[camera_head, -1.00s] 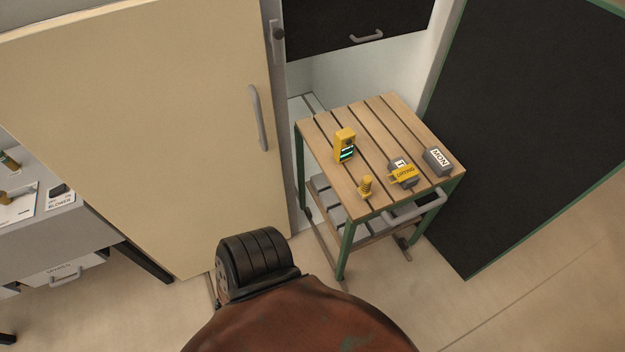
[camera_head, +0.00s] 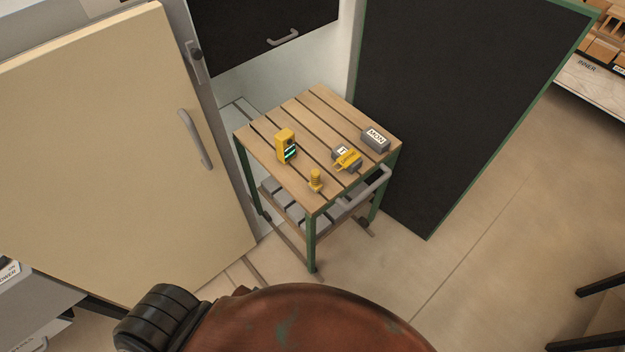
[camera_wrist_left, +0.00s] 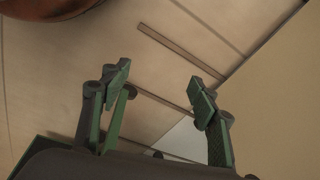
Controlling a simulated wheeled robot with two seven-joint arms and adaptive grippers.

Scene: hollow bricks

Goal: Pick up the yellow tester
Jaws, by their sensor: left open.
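The yellow tester (camera_head: 286,146) stands upright on the slatted wooden top of a small green-legged cart (camera_head: 318,104), towards its left side. A dark face with a lit green display shows on it. My left gripper (camera_wrist_left: 160,88) is seen only in the left wrist view. Its two green-padded fingers are apart with nothing between them, and floor lies beyond. The tester does not show in the left wrist view. My right gripper is in neither view.
A beige door (camera_head: 110,150) is at left, a dark green-framed panel (camera_head: 440,110) at right.

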